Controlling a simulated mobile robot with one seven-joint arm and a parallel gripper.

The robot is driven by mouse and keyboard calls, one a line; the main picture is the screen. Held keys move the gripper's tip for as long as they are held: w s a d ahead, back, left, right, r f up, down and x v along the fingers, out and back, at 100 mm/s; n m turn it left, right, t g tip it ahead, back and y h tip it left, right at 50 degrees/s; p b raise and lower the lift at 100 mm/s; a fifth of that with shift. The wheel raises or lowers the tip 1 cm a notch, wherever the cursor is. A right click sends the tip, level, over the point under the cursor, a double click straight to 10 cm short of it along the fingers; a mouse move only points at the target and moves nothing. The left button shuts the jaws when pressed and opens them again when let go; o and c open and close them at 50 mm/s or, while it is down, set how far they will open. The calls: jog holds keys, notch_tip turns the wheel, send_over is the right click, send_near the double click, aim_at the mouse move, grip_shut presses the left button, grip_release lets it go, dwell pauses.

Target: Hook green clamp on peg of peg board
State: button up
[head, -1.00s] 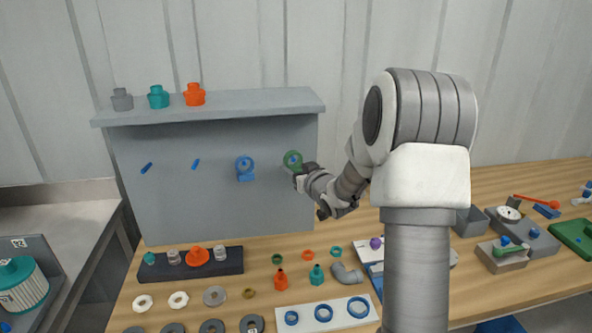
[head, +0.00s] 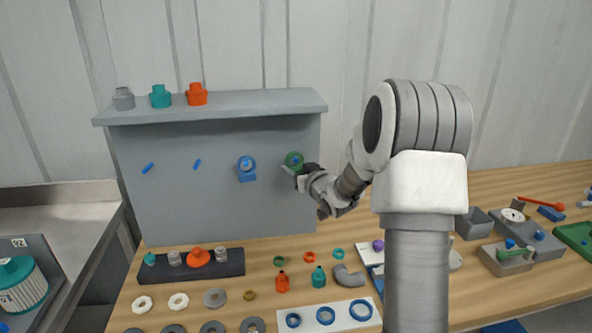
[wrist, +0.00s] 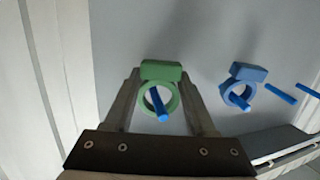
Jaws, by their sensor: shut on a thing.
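The green clamp (wrist: 162,72) is a ring with a block on one side. It is held between the two fingers of my gripper (wrist: 159,86), close to the grey peg board (wrist: 205,50). In the wrist view a blue peg (wrist: 157,104) shows inside the ring's opening, its end toward the camera. In the head view the green clamp (head: 294,158) is at the right part of the board, with my gripper (head: 301,169) at its lower right. Whether the ring rests on the peg cannot be told.
A blue clamp (head: 247,172) hangs on the board to the left, with two bare blue pegs (head: 148,168) beyond it. A shelf (head: 215,104) with three fittings tops the board. The wooden bench below holds rings, fittings and trays (head: 190,264).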

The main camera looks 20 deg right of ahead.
jog(key=o, duration=1.4)
jog(key=shift+o, duration=0.2)
jog(key=shift+s, duration=0.1)
